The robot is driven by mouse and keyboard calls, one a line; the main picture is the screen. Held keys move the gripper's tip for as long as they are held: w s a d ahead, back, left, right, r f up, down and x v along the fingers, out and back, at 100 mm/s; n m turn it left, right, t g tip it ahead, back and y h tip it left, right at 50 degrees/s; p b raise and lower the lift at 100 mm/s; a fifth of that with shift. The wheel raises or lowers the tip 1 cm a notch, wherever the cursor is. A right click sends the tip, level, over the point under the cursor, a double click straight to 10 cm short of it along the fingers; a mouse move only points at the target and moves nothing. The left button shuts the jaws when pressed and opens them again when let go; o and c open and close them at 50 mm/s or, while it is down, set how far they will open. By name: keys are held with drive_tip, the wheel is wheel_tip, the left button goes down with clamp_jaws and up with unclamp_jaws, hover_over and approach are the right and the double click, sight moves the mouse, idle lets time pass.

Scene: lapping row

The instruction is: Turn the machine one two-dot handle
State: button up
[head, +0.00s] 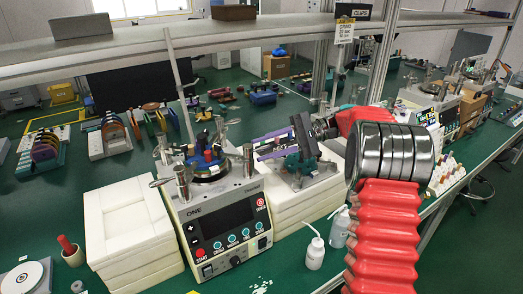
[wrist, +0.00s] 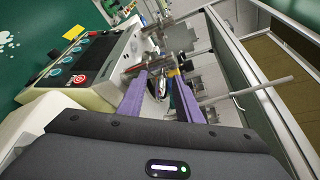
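The machine marked ONE (head: 222,222) stands on the green bench in the middle of the head view, its panel facing me. It also shows at upper left in the wrist view (wrist: 88,58). Metal lever handles stick out around its top: one at front left (head: 182,180) and one at the right (head: 248,158). I cannot make out dots on any handle. My gripper (head: 257,147) reaches in from the right, its purple fingers pointing at the machine's top. In the wrist view the fingers (wrist: 160,77) are apart, with a metal handle (wrist: 132,71) near the left fingertip.
White block stacks stand left (head: 130,230) and right (head: 308,190) of the machine. Two white bottles (head: 315,252) stand at front right. A grey shelf (head: 120,58) runs above and behind, with an upright rod (head: 180,85) close behind the machine. A red-handled tool (head: 68,245) stands at left.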

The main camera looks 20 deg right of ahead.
drive_tip(key=v, duration=0.7)
drive_tip(key=shift+s+d, duration=0.1)
drive_tip(key=shift+d, duration=0.05)
idle(0.4)
